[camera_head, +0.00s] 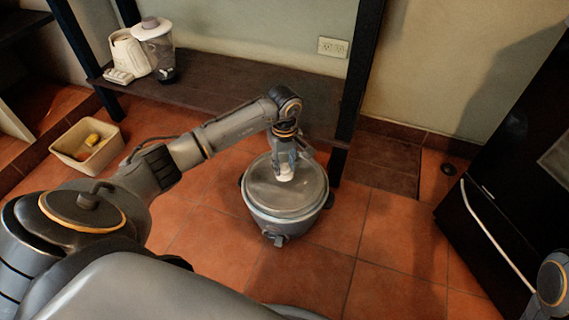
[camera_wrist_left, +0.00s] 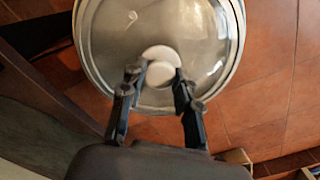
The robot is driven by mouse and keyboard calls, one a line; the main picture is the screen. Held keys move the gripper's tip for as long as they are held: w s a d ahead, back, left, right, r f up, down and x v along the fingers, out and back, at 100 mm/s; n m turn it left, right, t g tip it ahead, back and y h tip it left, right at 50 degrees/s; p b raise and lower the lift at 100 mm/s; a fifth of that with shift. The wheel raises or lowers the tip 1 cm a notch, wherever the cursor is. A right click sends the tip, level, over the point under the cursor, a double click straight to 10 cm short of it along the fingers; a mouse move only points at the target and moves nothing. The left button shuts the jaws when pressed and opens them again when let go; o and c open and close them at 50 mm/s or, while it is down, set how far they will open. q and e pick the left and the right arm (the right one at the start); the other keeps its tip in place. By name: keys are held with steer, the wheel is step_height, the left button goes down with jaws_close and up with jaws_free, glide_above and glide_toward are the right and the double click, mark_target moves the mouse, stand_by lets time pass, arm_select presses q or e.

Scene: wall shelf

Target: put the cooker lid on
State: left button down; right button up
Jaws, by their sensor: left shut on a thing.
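The cooker (camera_head: 287,221) is a grey round pot on the tiled floor, with side handles and a front knob. The glass lid (camera_head: 262,190) with its metal rim lies over the cooker's top opening, roughly level. I cannot tell whether it rests fully on the rim or is slightly above it. My left gripper (camera_head: 285,172) points down at the lid's middle and is shut on its pale knob (camera_head: 286,178). In the left wrist view the fingers (camera_wrist_left: 159,82) are on either side of the white knob (camera_wrist_left: 160,66), over the lid (camera_wrist_left: 205,40). My right gripper is out of view.
A dark shelf (camera_head: 230,88) stands behind the cooker, with a blender (camera_head: 157,45) and a white appliance (camera_head: 128,50) on it. A beige bin (camera_head: 85,165) holds yellow items at left. A black fridge (camera_head: 510,190) stands at right. Floor around the cooker's front and right is clear.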

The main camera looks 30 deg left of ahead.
arm_select(q)
steer(key=shift+f, duration=0.3)
stand_by(0.9)
steer(key=shift+b, duration=0.3)
steer(key=c, duration=0.9)
jaws_free()
steer(key=shift+f, duration=0.1)
step_height(320, 180, up, 12)
